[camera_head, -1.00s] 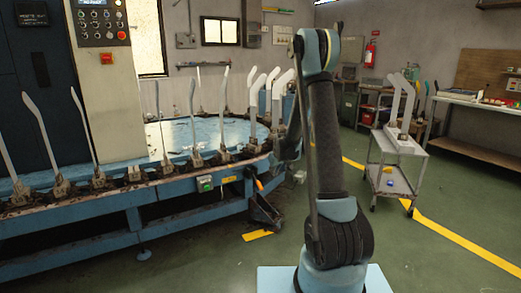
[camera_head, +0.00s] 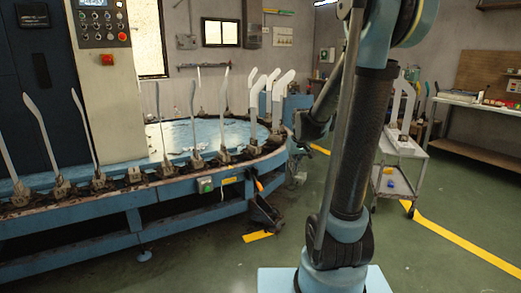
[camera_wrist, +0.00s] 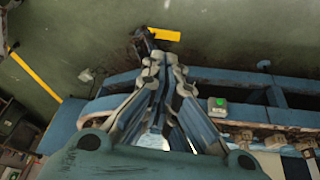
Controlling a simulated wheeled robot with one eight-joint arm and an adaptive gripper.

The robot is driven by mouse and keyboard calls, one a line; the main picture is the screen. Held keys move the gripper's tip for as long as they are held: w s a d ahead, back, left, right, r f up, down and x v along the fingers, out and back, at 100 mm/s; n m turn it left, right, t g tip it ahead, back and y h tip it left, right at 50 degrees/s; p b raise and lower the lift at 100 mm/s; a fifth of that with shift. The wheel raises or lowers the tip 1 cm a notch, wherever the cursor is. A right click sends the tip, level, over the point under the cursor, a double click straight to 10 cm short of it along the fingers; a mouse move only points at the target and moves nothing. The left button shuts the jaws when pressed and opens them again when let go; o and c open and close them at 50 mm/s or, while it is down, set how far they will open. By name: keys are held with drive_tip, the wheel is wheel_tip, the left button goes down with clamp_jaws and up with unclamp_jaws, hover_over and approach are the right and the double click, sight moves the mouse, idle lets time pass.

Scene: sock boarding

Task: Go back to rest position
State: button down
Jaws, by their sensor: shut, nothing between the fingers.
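My gripper (camera_wrist: 164,66) fills the middle of the wrist view, its fingers drawn together with nothing between them. In the head view the dark end of my arm (camera_head: 314,124) hangs to the left of the upright arm link, by the right end of the blue machine table. It appears apart from the table's edge, though the exact gap is hard to judge. The fingertips are not clear in the head view.
The blue machine table (camera_head: 165,197) carries several upright white sock forms (camera_head: 195,120) along its rim. A grey trolley (camera_head: 398,182) with more white forms (camera_head: 402,105) stands at the right, partly behind my arm. Green floor is clear at the front right.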

drive_tip(key=s+d+f+m+g, duration=0.1)
drive_tip(key=s+d+f, duration=0.1)
drive_tip(key=s, duration=1.2)
drive_tip(key=s+d+f+m+g, duration=0.1)
drive_tip(key=s+d+m, duration=0.1)
drive_tip(key=s, duration=1.3)
drive_tip(key=shift+s+d+f+h, duration=0.3)
drive_tip(key=shift+d+f+h, duration=0.05)
drive_tip(key=shift+d+h, duration=0.05)
